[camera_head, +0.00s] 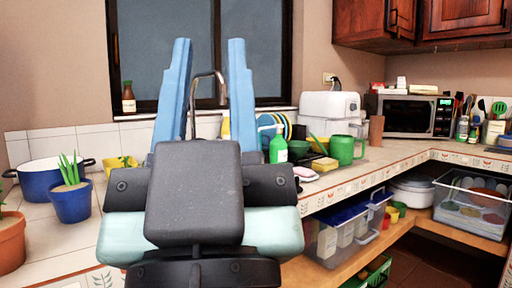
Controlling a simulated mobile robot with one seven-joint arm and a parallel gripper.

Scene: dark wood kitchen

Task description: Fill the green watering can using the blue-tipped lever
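The green watering can (342,150) stands on the counter right of centre, beside a green soap bottle and a yellow sponge. A thin green part at its left looks like its spout. My gripper (209,44) is in the middle foreground, pointing away from me, with its two long blue fingers apart and nothing seen between them. It is to the left of the can, apart from it. A curved metal faucet (218,78) shows behind and between the fingers. I cannot make out a blue-tipped lever; my gripper hides much of the sink area.
A green bottle (278,148), colourful plates and a yellow sponge (325,164) crowd the sink's right side. A white appliance (330,104) and microwave (415,116) stand behind. A blue pot (48,175) and potted plants (71,200) stand left. Storage bins sit under the counter.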

